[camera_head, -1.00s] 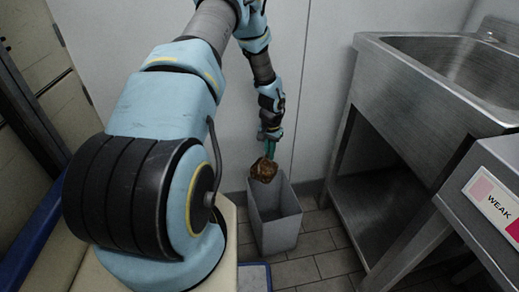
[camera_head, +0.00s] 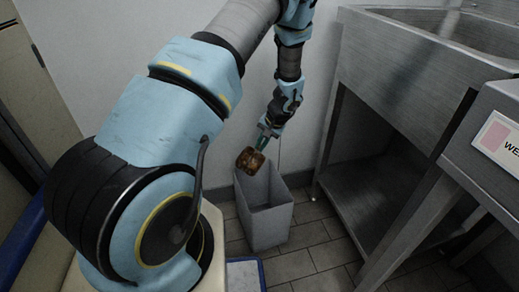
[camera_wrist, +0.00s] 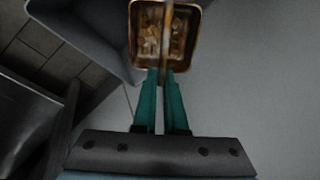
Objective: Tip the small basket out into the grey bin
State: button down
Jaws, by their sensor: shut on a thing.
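The small basket (camera_head: 250,160) is brown and hangs from my gripper (camera_head: 266,139) at the top of the grey bin, over its back left rim. In the wrist view the basket (camera_wrist: 146,42) lies beyond the green fingers of my gripper (camera_wrist: 163,76), which are shut on it. Its inside faces the wrist camera and some pale and brown contents show there, too blurred to name. The grey bin (camera_head: 267,228) stands upright on the floor, open at the top. In the wrist view part of the bin (camera_wrist: 95,30) shows left of the basket. The bin's bottom is hidden.
A steel sink unit (camera_head: 400,75) with a lower shelf stands right of the bin. A counter with a label (camera_head: 497,135) is at the far right. A pale wall (camera_head: 232,125) is close behind the bin. Tiled floor (camera_head: 315,250) lies free in front.

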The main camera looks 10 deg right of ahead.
jog(key=s+d+f+t+y+b, duration=0.3)
jog(key=t+y+b, duration=0.3)
jog(key=y+b, duration=0.3)
jog(key=shift+d+f+b, duration=0.65)
jog(key=shift+d+b, duration=0.1)
jog(key=shift+b, duration=1.4)
jog(key=shift+r, duration=0.1)
